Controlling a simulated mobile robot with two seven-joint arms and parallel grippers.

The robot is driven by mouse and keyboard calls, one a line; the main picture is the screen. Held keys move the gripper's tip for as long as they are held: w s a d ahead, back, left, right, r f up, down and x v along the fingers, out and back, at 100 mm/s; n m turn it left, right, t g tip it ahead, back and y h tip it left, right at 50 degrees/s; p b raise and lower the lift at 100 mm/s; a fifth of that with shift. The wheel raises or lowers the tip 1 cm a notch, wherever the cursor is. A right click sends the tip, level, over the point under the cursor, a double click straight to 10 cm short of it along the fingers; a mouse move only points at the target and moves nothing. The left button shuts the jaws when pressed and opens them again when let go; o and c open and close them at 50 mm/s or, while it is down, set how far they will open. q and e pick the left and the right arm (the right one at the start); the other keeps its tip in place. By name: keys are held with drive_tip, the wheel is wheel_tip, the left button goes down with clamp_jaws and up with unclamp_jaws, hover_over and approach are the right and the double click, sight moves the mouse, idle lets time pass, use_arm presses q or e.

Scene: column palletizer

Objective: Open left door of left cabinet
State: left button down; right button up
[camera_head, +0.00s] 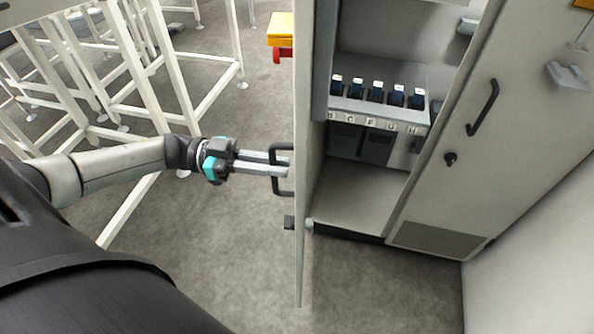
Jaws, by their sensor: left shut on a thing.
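The left cabinet's left door (301,230) stands swung out, seen nearly edge-on, and the cabinet's left side is open. A dark handle (275,192) sticks out from the door's left face. My left gripper (286,165) reaches in from the left and is shut on this handle. The fingertips are partly hidden at the handle. The right door (450,150) is closed and has a black handle (483,107) and a dark knob below it. My right gripper does not show.
Inside the cabinet, a shelf holds several dark blue switches (377,92) above lettered labels. White metal frames (200,105) stand on the left, with a yellow and red object (281,32) behind the door. Grey floor (215,270) is clear below my left gripper.

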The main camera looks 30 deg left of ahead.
use_arm(q)
drive_tip(key=b+v, duration=0.1)
drive_tip(key=v, duration=0.5)
drive_tip(key=shift+w+a, duration=0.15)
drive_tip(key=shift+a, duration=0.05)
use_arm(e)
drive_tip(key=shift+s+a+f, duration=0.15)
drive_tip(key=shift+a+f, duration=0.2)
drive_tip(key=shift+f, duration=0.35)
use_arm(q)
drive_tip(key=shift+f, duration=0.1)
drive_tip(key=c, duration=0.8)
unclamp_jaws()
drive_tip(key=shift+c, duration=0.2)
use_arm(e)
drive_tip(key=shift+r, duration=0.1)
